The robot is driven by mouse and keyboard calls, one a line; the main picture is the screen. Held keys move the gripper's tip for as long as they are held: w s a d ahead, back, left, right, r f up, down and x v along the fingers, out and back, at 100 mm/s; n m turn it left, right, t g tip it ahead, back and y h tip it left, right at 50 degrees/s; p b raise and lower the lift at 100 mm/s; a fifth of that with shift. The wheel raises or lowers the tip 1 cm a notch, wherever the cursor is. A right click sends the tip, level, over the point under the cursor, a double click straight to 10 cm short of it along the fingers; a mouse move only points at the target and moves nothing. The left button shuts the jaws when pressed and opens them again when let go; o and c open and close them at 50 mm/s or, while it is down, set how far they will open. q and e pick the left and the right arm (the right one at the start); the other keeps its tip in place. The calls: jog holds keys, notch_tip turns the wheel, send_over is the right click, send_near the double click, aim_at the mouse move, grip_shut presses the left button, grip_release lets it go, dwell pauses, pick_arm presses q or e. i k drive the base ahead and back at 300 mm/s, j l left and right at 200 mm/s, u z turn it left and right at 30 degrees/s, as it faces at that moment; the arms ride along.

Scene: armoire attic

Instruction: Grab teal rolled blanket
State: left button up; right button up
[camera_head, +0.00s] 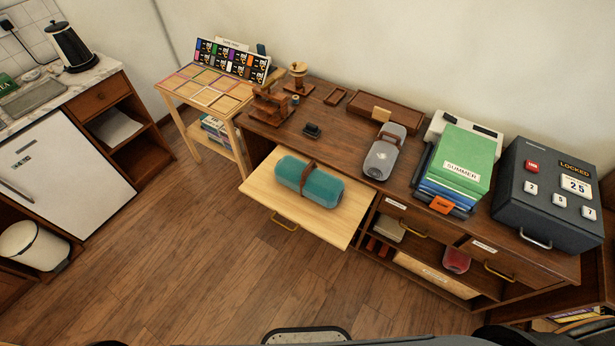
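The teal rolled blanket (322,188) lies on its side on a light wood pull-out board (283,213) at the front left of the dark wooden cabinet. A brown strap (306,177) goes around its middle and stands up as a loop on top. The blanket is fully in view, and nothing touches it but the board. Neither of my grippers can be made out in the head view.
A grey rolled item (382,155), a green SUMMER binder (462,158) and a dark locked box (550,195) stand on the cabinet top (335,135). A small table (187,96) stands left. The wooden floor (190,255) in front is clear.

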aim_at(313, 183)
jog(key=z, duration=0.35)
jog(key=i+j+z, duration=0.2)
jog(key=j+z, duration=0.25)
jog(key=j, duration=0.55)
jog(key=j+z, duration=0.5)
jog(key=j, duration=0.55)
